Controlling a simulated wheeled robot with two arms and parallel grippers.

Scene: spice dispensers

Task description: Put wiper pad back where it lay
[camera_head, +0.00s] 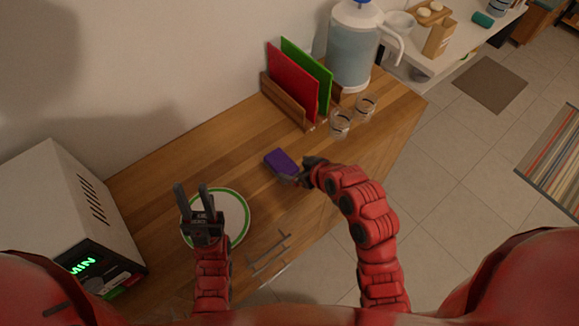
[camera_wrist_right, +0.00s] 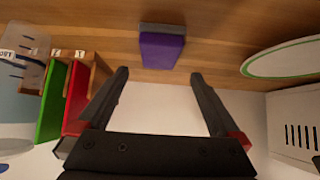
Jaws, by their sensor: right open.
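The wiper pad (camera_head: 281,161), a purple block with a grey layer, lies on the wooden counter near its middle. It also shows in the right wrist view (camera_wrist_right: 162,50), just beyond my fingertips, with no finger seen closed on it. My right gripper (camera_head: 300,178) is right beside the pad in the head view; in the right wrist view (camera_wrist_right: 159,75) its fingers are spread and empty. My left gripper (camera_head: 192,188) is over the green-rimmed plate, its two fingers apart with nothing between them.
The white plate (camera_head: 243,217) with a green rim lies left of the pad. A microwave (camera_head: 50,195) stands at far left. A rack with red (camera_head: 291,80) and green boards, two glasses (camera_head: 341,122) and a water jug (camera_head: 351,50) stand behind. Counter around the pad is clear.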

